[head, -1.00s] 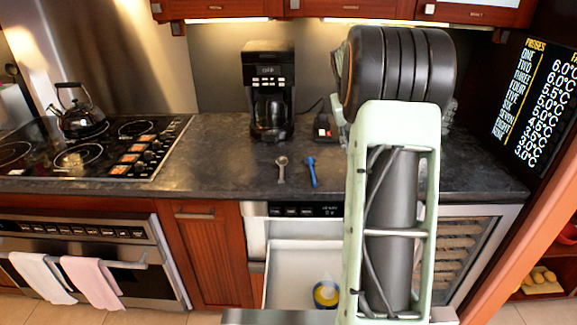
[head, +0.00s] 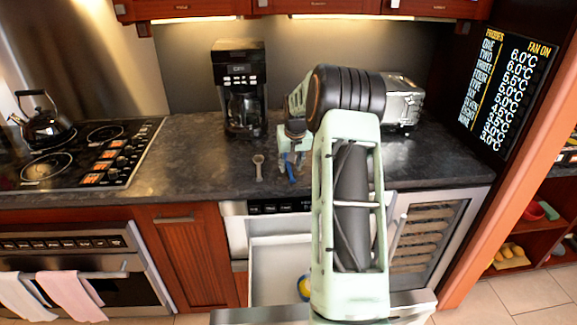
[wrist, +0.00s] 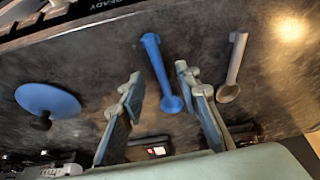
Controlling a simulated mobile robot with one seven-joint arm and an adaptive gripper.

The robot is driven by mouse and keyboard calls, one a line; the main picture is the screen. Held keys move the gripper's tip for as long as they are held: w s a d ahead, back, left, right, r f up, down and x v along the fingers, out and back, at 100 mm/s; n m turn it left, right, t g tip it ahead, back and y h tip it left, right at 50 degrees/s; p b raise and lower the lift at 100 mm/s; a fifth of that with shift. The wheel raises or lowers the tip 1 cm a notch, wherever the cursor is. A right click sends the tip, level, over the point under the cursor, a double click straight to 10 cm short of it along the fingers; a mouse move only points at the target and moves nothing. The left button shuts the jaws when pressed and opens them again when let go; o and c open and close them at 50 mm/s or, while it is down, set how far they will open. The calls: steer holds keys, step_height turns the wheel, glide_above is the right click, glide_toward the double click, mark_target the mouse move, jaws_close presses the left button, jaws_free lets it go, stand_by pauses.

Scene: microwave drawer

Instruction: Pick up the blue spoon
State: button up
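The blue spoon (head: 291,172) lies on the dark counter near its front edge, partly hidden by my gripper in the head view. My gripper (head: 293,157) points down over it. In the wrist view the blue spoon (wrist: 158,65) shows between the two fingers of my open gripper (wrist: 158,80), its bowl toward the palm side. I cannot tell how much height lies between the fingertips and the spoon. Nothing is held.
A grey spoon (head: 258,167) lies just left in the head view; it also shows in the wrist view (wrist: 234,65). A coffee maker (head: 240,90) and a toaster (head: 403,103) stand behind. A blue disc (wrist: 47,100) is in the wrist view. An open drawer (head: 278,270) is below.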

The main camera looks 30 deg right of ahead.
steer(key=shift+x, duration=1.1)
jaws_close()
steer(key=shift+r, duration=0.15)
